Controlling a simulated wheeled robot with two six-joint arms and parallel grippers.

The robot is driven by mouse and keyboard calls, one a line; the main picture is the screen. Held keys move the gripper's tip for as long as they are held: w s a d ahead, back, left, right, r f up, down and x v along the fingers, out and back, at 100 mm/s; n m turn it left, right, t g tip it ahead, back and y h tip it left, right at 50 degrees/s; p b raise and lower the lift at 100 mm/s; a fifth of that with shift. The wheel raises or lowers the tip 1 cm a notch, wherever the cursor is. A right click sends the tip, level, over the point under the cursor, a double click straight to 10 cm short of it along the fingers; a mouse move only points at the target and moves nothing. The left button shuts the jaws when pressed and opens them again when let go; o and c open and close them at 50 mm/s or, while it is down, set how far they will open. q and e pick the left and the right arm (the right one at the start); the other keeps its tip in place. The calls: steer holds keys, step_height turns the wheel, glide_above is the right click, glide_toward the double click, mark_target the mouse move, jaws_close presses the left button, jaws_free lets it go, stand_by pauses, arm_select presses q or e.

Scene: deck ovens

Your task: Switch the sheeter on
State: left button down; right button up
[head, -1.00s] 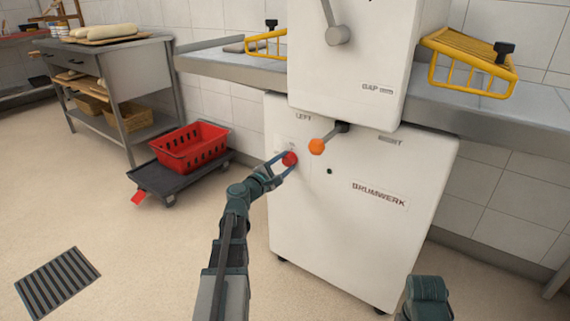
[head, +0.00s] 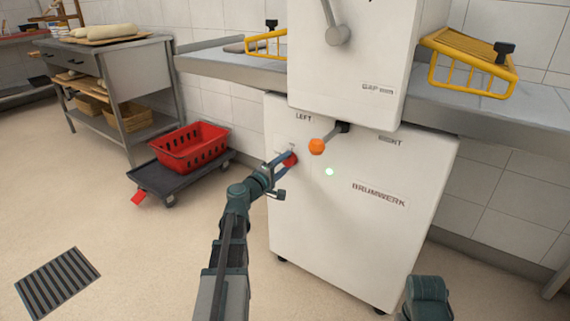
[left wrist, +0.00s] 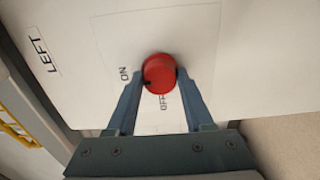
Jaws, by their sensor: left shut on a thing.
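The sheeter (head: 345,220) is a white cabinet marked BRUMWERK. On its front is a red round knob (left wrist: 158,73), with ON and OFF lettering beside it in the left wrist view. My left gripper (head: 287,160) is shut on the knob, one finger on each side. A dark mark on the knob lies on the side near the ON lettering. A small lamp (head: 329,172) right of the knob glows pale green-white. Only a dark part of my right arm shows at the bottom of the head view; its gripper is out of view.
Yellow guards (head: 470,62) stand over the side tables. A red crate (head: 192,150) sits on a dolly to the left.

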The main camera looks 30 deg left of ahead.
stand_by(0.4)
arm_select(q)
steer(key=shift+c, duration=1.4)
jaws_free()
steer(key=s+a, duration=0.1)
steer(key=s, duration=1.2)
steer(key=shift+s, duration=0.4)
